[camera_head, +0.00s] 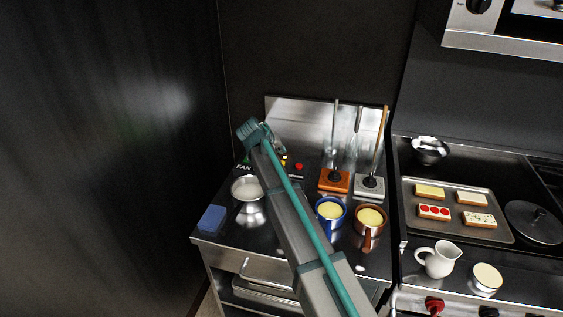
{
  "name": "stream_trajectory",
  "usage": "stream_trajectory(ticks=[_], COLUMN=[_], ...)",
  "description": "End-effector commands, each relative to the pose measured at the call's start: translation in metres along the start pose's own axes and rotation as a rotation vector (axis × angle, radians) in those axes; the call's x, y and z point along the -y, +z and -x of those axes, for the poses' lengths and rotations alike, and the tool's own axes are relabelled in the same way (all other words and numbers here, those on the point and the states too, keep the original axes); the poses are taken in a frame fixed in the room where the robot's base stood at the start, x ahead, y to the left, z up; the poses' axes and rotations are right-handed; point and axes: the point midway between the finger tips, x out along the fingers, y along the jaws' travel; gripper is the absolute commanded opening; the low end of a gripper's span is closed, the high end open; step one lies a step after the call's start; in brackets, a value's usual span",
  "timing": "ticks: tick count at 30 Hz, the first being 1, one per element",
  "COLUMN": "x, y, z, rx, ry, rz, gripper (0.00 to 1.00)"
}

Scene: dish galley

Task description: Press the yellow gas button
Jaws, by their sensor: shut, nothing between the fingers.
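The yellow button (284,161) shows as a small spot on the steel back panel (295,115), just right of my arm's end. Part of it may be hidden by my arm. A red button (299,166) sits to its right. My gripper (279,149) is shut and empty at the far end of the arm, in front of the panel and close to the yellow button. Its fingers are small and partly hidden by the wrist. I cannot tell whether they touch the button.
A "FAN" label (243,167) is left of my arm. Two stick-like tools stand in bases (334,182) (370,187) on the right. A dark wall closes the left side.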

Motion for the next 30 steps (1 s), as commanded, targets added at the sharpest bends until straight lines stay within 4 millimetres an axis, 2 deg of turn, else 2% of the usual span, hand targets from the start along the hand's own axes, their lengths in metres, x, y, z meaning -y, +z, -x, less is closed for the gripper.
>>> stream_trajectory(ticks=[8, 27, 30], x=[-0.012, -0.013, -0.006], y=[-0.012, -0.013, -0.015], z=[0.017, 0.017, 0.018], rx=[0.0, 0.0, 0.0], ry=[0.0, 0.0, -0.011], rz=[-0.001, 0.0, -0.001], gripper=[0.0, 0.0, 0.0])
